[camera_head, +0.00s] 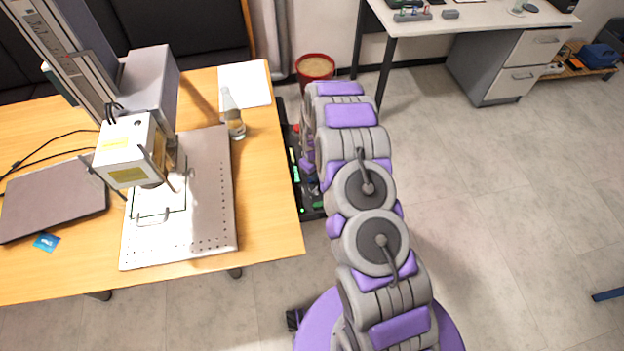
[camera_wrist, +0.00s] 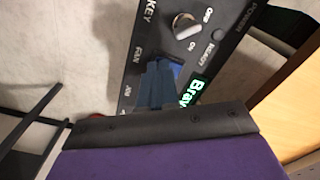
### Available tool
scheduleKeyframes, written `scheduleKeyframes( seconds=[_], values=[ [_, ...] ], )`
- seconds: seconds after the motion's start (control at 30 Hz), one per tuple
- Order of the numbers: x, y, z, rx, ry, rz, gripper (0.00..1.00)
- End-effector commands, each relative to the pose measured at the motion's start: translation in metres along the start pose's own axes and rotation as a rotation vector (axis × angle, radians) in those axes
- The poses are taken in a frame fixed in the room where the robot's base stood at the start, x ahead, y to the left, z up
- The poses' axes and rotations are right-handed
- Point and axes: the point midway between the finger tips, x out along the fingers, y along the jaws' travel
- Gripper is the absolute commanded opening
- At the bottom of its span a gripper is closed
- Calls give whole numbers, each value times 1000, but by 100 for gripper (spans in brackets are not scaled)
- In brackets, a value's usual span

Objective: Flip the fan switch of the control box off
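The control box (camera_head: 294,152) is a black unit low beside the right edge of the wooden table, partly hidden behind my arm in the head view. Its front panel (camera_wrist: 215,62) fills the middle of the wrist view, tilted, with labels KEY, FAN, POWER and READY and a silver key knob (camera_wrist: 186,26). My gripper (camera_wrist: 164,68) is at the panel next to the FAN label. Its dark blue fingers look close together, with no clear gap. The fan switch is hidden or cannot be told apart from the fingertips. Contact with it cannot be told.
The wooden table (camera_head: 270,215) stands left of the box, holding the laser marker (camera_head: 128,150), a laptop (camera_head: 52,198) and a bottle (camera_head: 233,118). A red bin (camera_head: 315,68) stands behind the box.

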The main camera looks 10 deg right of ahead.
Motion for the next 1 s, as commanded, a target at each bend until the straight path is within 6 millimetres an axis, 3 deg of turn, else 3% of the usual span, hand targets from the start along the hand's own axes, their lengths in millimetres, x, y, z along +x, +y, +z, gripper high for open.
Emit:
scheduleKeyframes(
  seconds=[0.43, 1.0],
  values=[
    [1, 0, 0, 0, -1, -1, 0],
    [-40, 0, 0, 0, 1, 0, 0]
  ],
)
